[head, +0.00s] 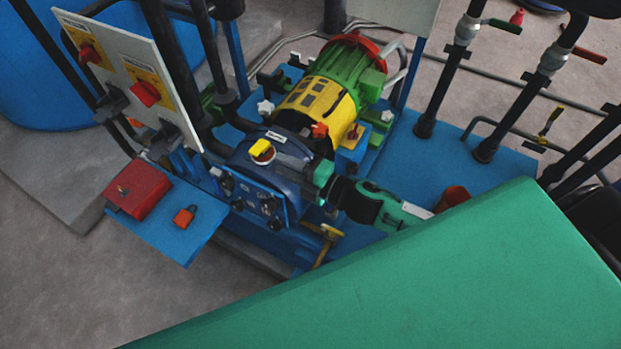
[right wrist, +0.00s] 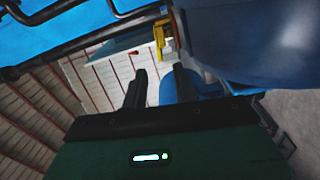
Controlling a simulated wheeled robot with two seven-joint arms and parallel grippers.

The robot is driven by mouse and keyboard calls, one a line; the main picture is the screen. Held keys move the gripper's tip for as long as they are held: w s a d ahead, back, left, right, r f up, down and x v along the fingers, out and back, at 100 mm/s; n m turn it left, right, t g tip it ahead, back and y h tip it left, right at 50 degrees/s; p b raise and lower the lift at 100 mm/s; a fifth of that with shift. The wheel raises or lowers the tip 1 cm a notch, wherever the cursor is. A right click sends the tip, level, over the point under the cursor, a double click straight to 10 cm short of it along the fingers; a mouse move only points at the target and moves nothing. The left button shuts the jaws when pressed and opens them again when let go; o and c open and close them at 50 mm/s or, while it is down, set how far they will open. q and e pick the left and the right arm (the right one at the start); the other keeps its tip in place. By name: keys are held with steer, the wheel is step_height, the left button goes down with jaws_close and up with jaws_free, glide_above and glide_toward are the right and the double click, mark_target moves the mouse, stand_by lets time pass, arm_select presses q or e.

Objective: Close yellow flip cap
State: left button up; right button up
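The yellow flip cap (head: 259,146) sits on top of the blue pump housing (head: 246,168) in the head view. My left gripper is not in view.
A green and yellow motor (head: 322,90) stands behind the housing. A panel with red switches (head: 128,75) and a blue shelf with a red box (head: 138,189) are at the left. A brass-coloured valve handle (head: 326,243) is below my right gripper. Dark pipes (head: 440,85) rise at the right.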

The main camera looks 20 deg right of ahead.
steer(key=b+v, duration=0.1)
steer(key=v, duration=0.5)
steer(key=shift+s+d+b, duration=0.2)
steer(key=shift+s+b, duration=0.1)
steer(key=shift+b, duration=0.1)
steer(key=shift+o, duration=0.2)
